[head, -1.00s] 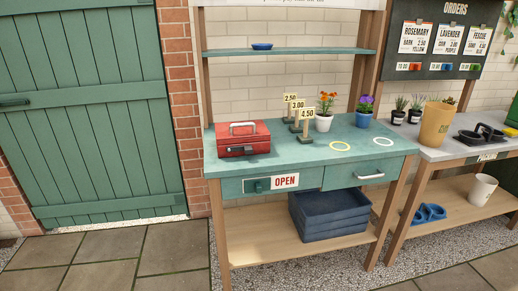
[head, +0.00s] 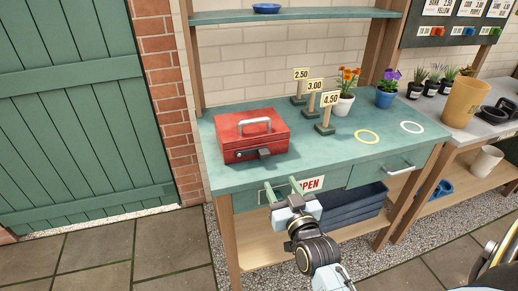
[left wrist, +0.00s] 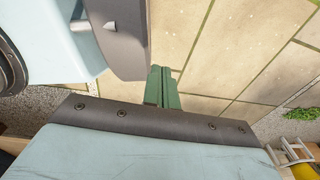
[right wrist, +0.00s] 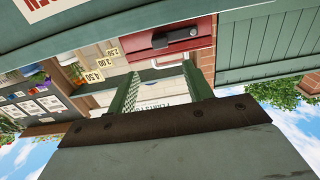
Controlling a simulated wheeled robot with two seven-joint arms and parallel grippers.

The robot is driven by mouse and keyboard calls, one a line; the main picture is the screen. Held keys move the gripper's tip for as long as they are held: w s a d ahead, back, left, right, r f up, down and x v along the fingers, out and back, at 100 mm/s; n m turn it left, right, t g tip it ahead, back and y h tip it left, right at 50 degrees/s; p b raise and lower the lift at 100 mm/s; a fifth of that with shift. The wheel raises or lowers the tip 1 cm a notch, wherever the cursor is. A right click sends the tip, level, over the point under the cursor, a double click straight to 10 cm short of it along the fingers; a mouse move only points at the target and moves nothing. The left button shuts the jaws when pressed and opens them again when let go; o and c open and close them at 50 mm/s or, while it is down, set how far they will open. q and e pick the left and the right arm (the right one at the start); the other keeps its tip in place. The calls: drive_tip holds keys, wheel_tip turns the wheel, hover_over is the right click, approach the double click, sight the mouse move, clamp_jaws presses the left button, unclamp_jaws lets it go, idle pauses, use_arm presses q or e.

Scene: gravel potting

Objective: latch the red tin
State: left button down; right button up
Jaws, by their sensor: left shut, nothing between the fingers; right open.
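The red tin (head: 241,129) stands on the left part of the green worktop, its lid down and a grey handle on top. A dark latch (head: 264,152) sticks out at its front; I cannot tell whether it is fastened. The tin also shows in the right wrist view (right wrist: 190,45), with its latch (right wrist: 168,40). My right gripper (head: 283,189) is open and empty, in front of the worktop's drawer, below and apart from the tin. Its green fingers show in the right wrist view (right wrist: 160,88). My left gripper (left wrist: 163,75) is shut and empty over paving; the head view does not show it.
Price signs (head: 325,115) and flower pots (head: 344,105) stand right of the tin. Yellow (head: 367,144) and white rings lie on the worktop (head: 330,160). A drawer handle (head: 401,170) juts out at right. A shelf (head: 300,15) runs above.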

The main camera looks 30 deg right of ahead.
sight(266, 157)
drive_tip(key=b+x, duration=0.1)
drive_tip(key=x, duration=1.1)
drive_tip(key=shift+b, duration=0.4)
use_arm(q)
drive_tip(key=shift+s+a+f, duration=0.2)
drive_tip(key=shift+a+f, duration=0.25)
drive_tip(key=shift+a, duration=0.1)
drive_tip(key=shift+s+a+f, duration=0.2)
drive_tip(key=shift+a+f, duration=0.25)
drive_tip(key=shift+a, duration=0.1)
use_arm(e)
drive_tip(key=shift+w, duration=0.4)
use_arm(q)
drive_tip(key=shift+s+d, duration=0.1)
drive_tip(key=shift+d, duration=0.05)
use_arm(e)
clamp_jaws()
